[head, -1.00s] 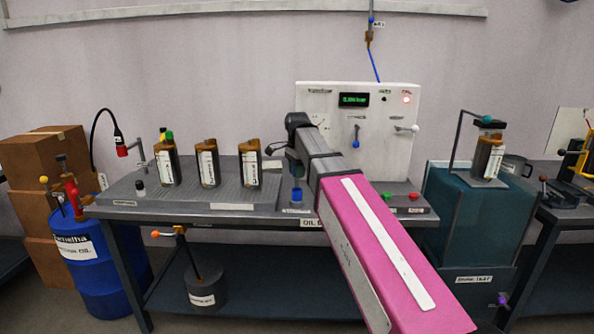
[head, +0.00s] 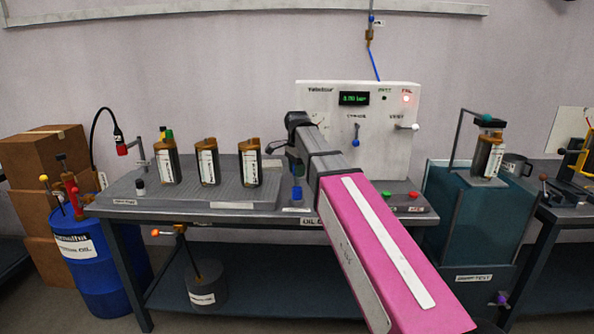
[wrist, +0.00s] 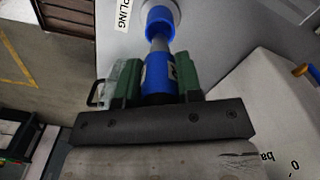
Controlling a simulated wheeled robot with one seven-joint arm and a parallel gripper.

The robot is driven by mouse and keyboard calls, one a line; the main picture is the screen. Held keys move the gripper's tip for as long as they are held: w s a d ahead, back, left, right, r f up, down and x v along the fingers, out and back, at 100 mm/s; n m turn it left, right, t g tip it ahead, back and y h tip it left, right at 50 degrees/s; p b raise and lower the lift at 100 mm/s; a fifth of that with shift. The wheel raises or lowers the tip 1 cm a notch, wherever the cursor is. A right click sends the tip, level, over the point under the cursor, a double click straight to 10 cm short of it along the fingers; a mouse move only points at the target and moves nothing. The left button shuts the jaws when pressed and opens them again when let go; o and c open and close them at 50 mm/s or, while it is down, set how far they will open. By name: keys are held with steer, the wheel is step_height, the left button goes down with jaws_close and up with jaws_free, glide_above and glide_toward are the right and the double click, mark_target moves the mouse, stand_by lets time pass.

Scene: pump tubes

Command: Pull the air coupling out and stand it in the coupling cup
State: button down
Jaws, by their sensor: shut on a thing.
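The air coupling (wrist: 157,73) is a blue sleeve with a grey metal nose, seen in the wrist view. My gripper (wrist: 160,80) is shut on it, with one green finger pad on each side. The nose points toward a blue cup (wrist: 157,20) with a dark opening and overlaps its near rim in this view. I cannot tell whether the nose is inside the cup or above it. A white label ending in "PLING" lies beside the cup. In the head view a small blue object (head: 297,193) shows on the bench under my wrist; the coupling is not clear there.
The white tester panel (head: 380,105) with a display, levers and a lit red lamp stands behind my arm. Several canisters (head: 208,162) stand on the grey tray to the left. A teal tank (head: 455,220) stands to the right. Bench space around the cup is narrow.

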mark_target(297, 181)
steer(key=shift+f, duration=2.3)
steer(key=c, duration=0.7)
jaws_free()
step_height(297, 181, up, 11)
steer(key=shift+f, duration=0.1)
